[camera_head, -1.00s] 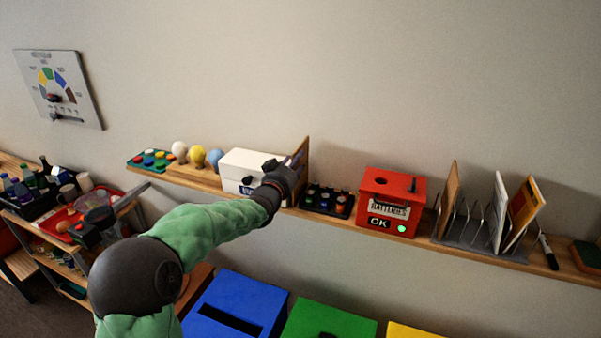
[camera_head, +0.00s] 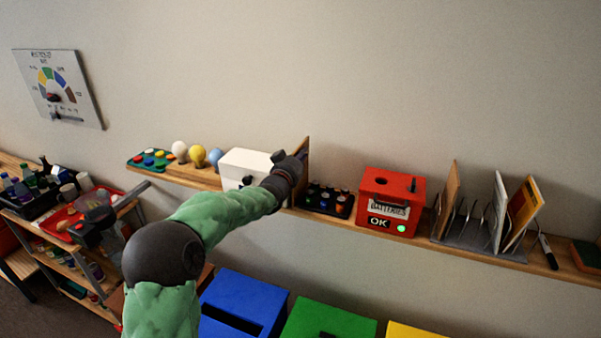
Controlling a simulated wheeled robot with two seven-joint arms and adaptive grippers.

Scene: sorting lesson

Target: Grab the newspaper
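I cannot make out a clearly recognisable newspaper. A pale upright sheet (camera_head: 499,212) stands in a wire rack (camera_head: 480,252) at the right of the wall shelf; I cannot tell whether it is the newspaper. My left gripper (camera_head: 289,163) is at the shelf, at the right end of a white box (camera_head: 247,164) and in front of an upright brown board (camera_head: 304,146). Its fingertips are small and partly hidden, so I cannot tell whether it is open or holds anything. My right gripper is not in view.
The wall shelf (camera_head: 344,220) also carries a black tray of batteries (camera_head: 328,200), a red battery box (camera_head: 390,205) and a marker (camera_head: 547,252). Blue (camera_head: 240,300) and green (camera_head: 326,320) bins stand below. A cluttered shelf unit is at left.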

